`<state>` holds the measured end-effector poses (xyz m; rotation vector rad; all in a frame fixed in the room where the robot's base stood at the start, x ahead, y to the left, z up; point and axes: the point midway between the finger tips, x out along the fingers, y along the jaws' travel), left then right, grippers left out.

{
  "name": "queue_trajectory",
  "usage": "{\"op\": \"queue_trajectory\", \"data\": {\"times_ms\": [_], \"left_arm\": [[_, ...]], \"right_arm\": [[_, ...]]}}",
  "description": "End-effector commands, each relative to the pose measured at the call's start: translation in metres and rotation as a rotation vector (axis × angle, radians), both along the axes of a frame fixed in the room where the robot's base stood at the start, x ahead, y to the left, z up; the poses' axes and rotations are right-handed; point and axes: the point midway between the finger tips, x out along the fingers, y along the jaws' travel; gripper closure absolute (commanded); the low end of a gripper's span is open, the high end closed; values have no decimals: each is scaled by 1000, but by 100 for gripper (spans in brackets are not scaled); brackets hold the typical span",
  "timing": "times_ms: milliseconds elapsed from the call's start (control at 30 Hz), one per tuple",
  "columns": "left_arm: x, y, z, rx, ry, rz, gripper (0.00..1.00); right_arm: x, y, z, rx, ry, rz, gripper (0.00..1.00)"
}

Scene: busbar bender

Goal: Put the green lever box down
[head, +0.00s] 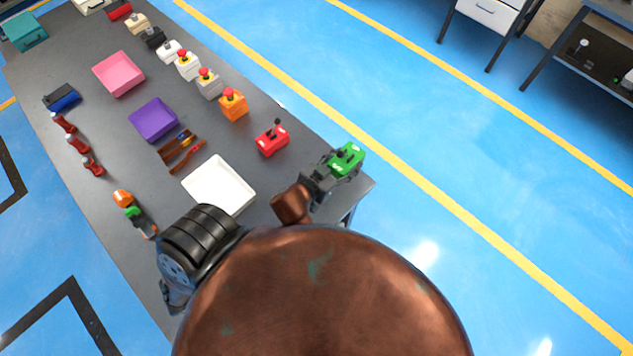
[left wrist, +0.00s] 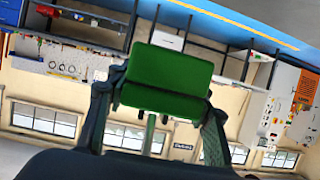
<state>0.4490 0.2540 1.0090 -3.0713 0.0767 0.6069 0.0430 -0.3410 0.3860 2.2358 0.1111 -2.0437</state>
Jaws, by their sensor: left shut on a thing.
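The green lever box (head: 346,159) is at the right end of the dark table in the head view, near the table's edge. My left gripper (head: 330,172) is shut on it. In the left wrist view the green lever box (left wrist: 168,80) sits between the two fingers of my left gripper (left wrist: 160,105), with its lever pointing down in that picture. I cannot tell whether the box touches the table. My right gripper is not in view.
The dark table (head: 318,145) carries a red lever box (head: 272,139) close by, an orange button box (head: 233,104), a white tray (head: 219,185), a purple tray (head: 153,119) and a pink tray (head: 119,74). Several tools lie at the left. Blue floor lies beyond the edge.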

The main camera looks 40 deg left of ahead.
Motion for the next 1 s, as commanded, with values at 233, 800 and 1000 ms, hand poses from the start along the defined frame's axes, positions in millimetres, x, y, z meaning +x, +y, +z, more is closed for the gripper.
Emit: {"op": "queue_trajectory", "data": {"times_ms": [233, 800, 1000], "left_arm": [[28, -32, -8, 11, 0, -192, 85], [56, -59, -55, 14, 6, -692, 85], [63, -24, -63, 11, 6, -852, 85]], "right_arm": [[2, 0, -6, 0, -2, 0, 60], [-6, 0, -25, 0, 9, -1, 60], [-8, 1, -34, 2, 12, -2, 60]]}}
